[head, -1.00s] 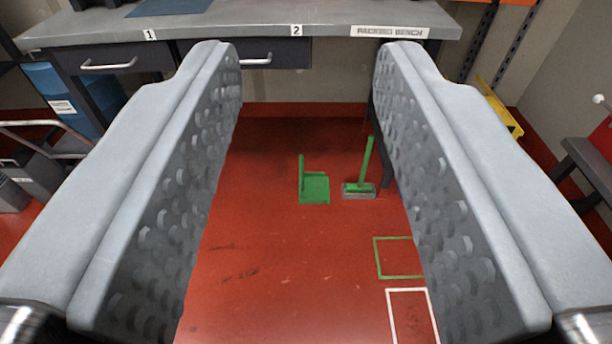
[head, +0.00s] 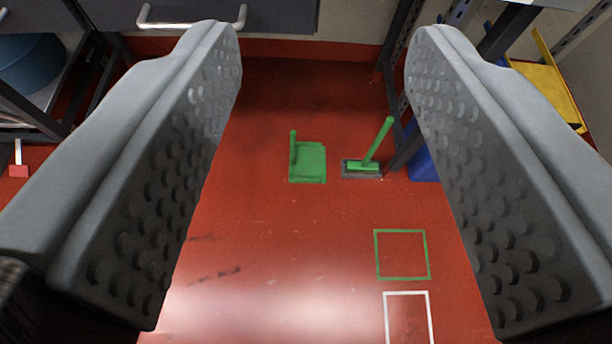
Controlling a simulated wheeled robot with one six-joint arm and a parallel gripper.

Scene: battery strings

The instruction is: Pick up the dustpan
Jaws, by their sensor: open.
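The green dustpan (head: 309,163) lies on the red floor below the bench, with its short handle standing up at its left side. My gripper (head: 325,35) is open and empty, its two grey dimpled fingers wide apart on either side of the picture. The dustpan shows between the fingers, farther off and lower down, and nothing touches it. A green brush (head: 368,160) with an upright, tilted handle and a grey base stands just right of the dustpan, a small gap apart.
A green floor outline (head: 402,279) and a white outline (head: 407,293) lie at the lower right. The bench drawer (head: 270,15) overhangs at the top. A dark leg and a blue bin (head: 423,165) stand right of the brush. Floor in front of the dustpan is clear.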

